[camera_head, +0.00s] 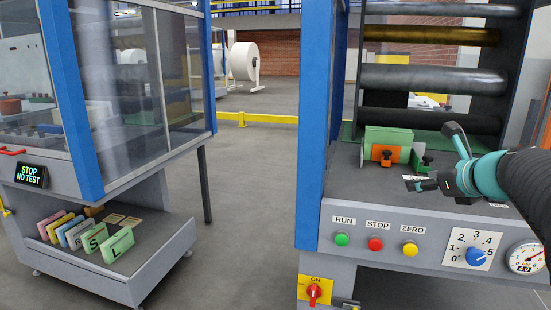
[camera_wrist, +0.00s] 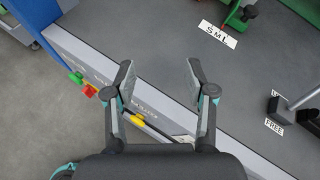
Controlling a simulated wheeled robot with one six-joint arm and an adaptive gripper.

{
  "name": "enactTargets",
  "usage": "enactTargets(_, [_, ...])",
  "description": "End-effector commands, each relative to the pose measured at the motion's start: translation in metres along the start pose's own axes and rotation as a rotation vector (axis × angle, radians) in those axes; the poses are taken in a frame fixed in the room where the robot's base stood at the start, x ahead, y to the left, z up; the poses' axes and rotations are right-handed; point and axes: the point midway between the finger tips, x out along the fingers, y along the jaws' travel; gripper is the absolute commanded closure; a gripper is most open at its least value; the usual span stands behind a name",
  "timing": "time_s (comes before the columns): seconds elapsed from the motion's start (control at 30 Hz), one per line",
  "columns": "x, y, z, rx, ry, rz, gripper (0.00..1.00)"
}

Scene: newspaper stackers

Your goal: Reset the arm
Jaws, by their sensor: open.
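My gripper (camera_head: 418,184) is at the end of my arm, which enters from the right in the head view. It is above the grey machine table (camera_head: 345,184), near its front edge. In the wrist view my gripper (camera_wrist: 160,68) has its two fingers spread apart, with nothing between them. Below the fingers are the table's front edge and the floor at its left. I cannot tell the exact height above the table.
A green block (camera_head: 388,136) with an orange clamp (camera_head: 386,153) stands behind my gripper. The front panel has green (camera_head: 341,239), red (camera_head: 375,243) and yellow (camera_head: 410,249) buttons and a blue dial (camera_head: 475,256). A lever (camera_wrist: 290,108) stands by the FREE label. Rollers (camera_head: 440,78) are behind.

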Motion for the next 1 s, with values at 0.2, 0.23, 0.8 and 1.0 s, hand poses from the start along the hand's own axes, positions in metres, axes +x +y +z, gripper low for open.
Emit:
enactTargets(0.2, [-0.004, 0.056, -0.012, -0.313, 0.064, 0.086, 0.45])
enactTargets(0.23, [-0.006, 0.065, -0.014, -0.363, 0.073, 0.101, 0.45])
enactTargets(0.8, [-0.088, 0.25, -0.15, -2.12, 0.13, 0.659, 0.45])
enactTargets(1.0, [-0.109, 0.263, -0.188, -2.545, 0.084, 0.816, 0.45])
